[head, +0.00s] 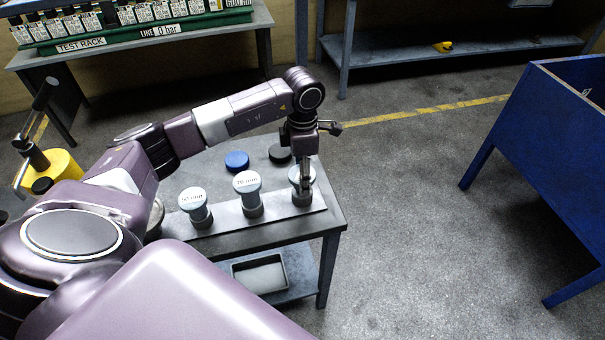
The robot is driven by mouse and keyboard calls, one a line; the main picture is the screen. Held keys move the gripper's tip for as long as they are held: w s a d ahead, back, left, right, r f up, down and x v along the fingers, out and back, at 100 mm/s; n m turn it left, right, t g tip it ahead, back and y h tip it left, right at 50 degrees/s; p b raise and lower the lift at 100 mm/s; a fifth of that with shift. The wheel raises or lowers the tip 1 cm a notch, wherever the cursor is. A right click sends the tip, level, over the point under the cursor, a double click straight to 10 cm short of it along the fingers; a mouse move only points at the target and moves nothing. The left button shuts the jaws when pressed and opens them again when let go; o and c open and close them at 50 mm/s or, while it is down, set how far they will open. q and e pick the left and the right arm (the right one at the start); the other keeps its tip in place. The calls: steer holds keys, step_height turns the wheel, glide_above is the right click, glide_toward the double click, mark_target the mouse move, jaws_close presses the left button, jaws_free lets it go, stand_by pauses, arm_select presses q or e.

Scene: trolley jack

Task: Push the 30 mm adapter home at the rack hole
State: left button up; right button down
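A pale strip-shaped rack (228,222) lies along the front of a small grey table and holds three adapters with pale round tops and dark lower collars. The left adapter (195,202) and the middle adapter (247,184) stand upright, with labels too small to read surely. The right adapter (302,197) stands at the rack's right end; its label is hidden, so I cannot confirm it is the 30 mm one. My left gripper (305,186) points down at its top, partly covering it. The fingers look close together, but their grip is unclear. My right gripper is out of view.
A blue cap (237,161) and a black cap (279,153) lie behind the rack on the table. A grey tray (260,273) sits on the lower shelf. A blue bench (565,130) stands at right; the floor between is clear.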

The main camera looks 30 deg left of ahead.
arm_select(q)
steer(key=shift+w+f+b, duration=0.1)
steer(key=shift+f+b, duration=0.75)
steer(key=shift+f, duration=0.2)
steer(key=o, duration=1.4)
steer(key=shift+c, duration=0.2)
steer(key=shift+f, duration=0.15)
step_height(320, 180, up, 12)
steer(key=shift+r, duration=0.15)
